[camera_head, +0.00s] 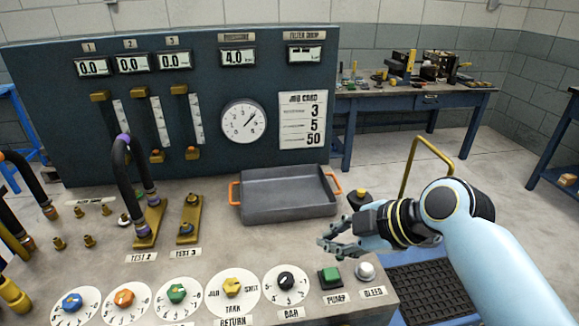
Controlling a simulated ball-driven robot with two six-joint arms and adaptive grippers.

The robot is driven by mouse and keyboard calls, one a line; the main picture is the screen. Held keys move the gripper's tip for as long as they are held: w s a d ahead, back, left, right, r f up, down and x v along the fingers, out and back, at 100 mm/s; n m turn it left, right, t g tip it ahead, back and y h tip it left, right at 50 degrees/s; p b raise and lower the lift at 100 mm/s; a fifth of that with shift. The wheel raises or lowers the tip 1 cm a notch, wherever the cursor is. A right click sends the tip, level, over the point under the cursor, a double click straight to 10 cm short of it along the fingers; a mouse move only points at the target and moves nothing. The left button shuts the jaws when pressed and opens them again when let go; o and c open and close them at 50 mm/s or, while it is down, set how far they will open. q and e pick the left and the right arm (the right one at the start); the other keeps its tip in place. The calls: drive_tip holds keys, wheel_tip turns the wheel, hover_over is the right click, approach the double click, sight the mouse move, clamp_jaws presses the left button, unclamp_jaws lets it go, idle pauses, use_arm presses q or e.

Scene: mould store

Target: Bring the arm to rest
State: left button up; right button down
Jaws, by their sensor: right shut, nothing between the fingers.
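My right gripper (326,243) is shut and empty. It hangs above the front right part of the grey bench (225,250), to the left of my light blue right arm (497,262). The fingers point left, in front of the grey tray and above the pump and bleed buttons in the picture. I cannot tell its exact height over the bench. My left arm and gripper are not in view.
A grey tray (288,196) with orange handles sits empty. A dark hose (121,170) arches up at the left. Several dials, a green pump button (331,276) and a bleed button (365,271) line the front. A blue gauge panel (215,95) stands behind.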

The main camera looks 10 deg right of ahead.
drive_tip(key=s+d+r+m+g+h, duration=0.1)
drive_tip(key=s+d+m+h, duration=0.1)
drive_tip(key=s+d+m, duration=0.45)
drive_tip(key=s+d+r+m+g+h, duration=0.1)
drive_tip(key=s+d+m+h, duration=0.25)
drive_tip(key=s, duration=0.55)
drive_tip(key=s+d+r+m+g+h, duration=0.1)
drive_tip(key=s+d+m+h, duration=0.1)
drive_tip(key=s+d+m, duration=0.35)
drive_tip(key=s+f+m+g+b, duration=0.15)
drive_tip(key=f+b, duration=0.25)
drive_tip(key=f, duration=1.2)
drive_tip(key=s+f+b, duration=0.3)
drive_tip(key=f, duration=1.3)
drive_tip(key=s+d+f+b, duration=0.1)
drive_tip(key=s+f+b, duration=0.2)
drive_tip(key=s+f, duration=0.6)
drive_tip(key=s+f+g+b, duration=0.1)
drive_tip(key=s+f+b, duration=0.2)
drive_tip(key=s+f, duration=0.7)
wheel_tip(320, 180, down, 5)
drive_tip(key=shift+d+f+b, duration=0.1)
drive_tip(key=shift+d+b, duration=0.3)
